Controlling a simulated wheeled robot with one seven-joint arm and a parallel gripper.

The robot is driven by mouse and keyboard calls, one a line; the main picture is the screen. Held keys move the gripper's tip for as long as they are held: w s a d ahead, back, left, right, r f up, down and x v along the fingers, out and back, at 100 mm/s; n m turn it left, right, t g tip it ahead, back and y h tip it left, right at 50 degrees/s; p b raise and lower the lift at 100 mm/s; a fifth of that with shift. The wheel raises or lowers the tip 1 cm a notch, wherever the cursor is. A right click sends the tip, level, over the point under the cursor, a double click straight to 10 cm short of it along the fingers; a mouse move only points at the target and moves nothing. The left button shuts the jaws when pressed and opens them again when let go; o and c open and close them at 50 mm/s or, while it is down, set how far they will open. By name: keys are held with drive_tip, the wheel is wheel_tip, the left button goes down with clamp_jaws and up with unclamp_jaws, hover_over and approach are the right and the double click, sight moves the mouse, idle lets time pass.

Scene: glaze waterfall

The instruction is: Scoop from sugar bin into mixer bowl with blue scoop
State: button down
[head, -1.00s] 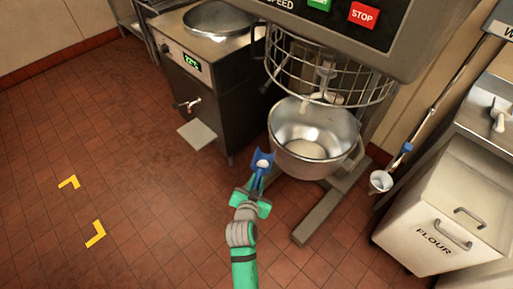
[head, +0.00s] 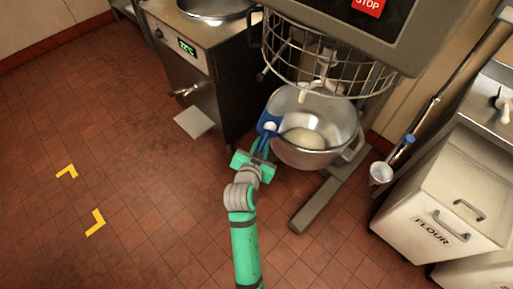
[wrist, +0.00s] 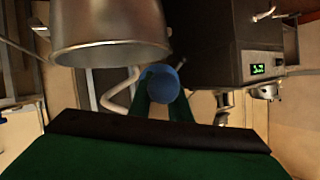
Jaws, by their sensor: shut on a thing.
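My gripper (head: 260,160) is shut on the blue scoop (head: 268,124), whose head holds a small white heap. In the head view the scoop head overlaps the left rim of the steel mixer bowl (head: 284,146); I cannot tell whether it touches. Pale material lies in the bottom of the bowl. In the wrist view the round blue end of the scoop handle (wrist: 160,84) shows between my green fingers, and the bowl (wrist: 110,35) is above and to the left. A bin at the bottom right corner (head: 490,272) is mostly cut off, so its label is unreadable.
A wire guard (head: 325,68) hangs above the bowl. A steel cabinet (head: 185,70) with a tap stands left. The flour bin (head: 430,205) stands right, with a white-cupped, blue-banded tool (head: 381,172) beside it. The mixer's foot (head: 318,208) extends forward.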

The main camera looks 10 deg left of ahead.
drive_tip(key=w+d, duration=0.1)
drive_tip(key=w, duration=0.1)
drive_tip(key=w+d, duration=0.2)
drive_tip(key=w+d+f, duration=0.1)
drive_tip(key=w+d, duration=0.1)
drive_tip(key=w, duration=0.1)
drive_tip(key=shift+f, duration=0.1)
drive_tip(key=d+m+t+y, duration=0.1)
drive_tip(key=m, duration=0.3)
drive_tip(key=f+m+t+y, duration=0.1)
drive_tip(key=m+y, duration=0.1)
drive_tip(key=m, duration=0.1)
drive_tip(key=d+f+m+t+y, duration=0.1)
drive_tip(key=m+t+y, duration=0.1)
drive_tip(key=m, duration=0.2)
drive_tip(key=shift+s+d+f+m, duration=0.1)
drive_tip(key=shift+d+m, duration=0.2)
idle(1.0)
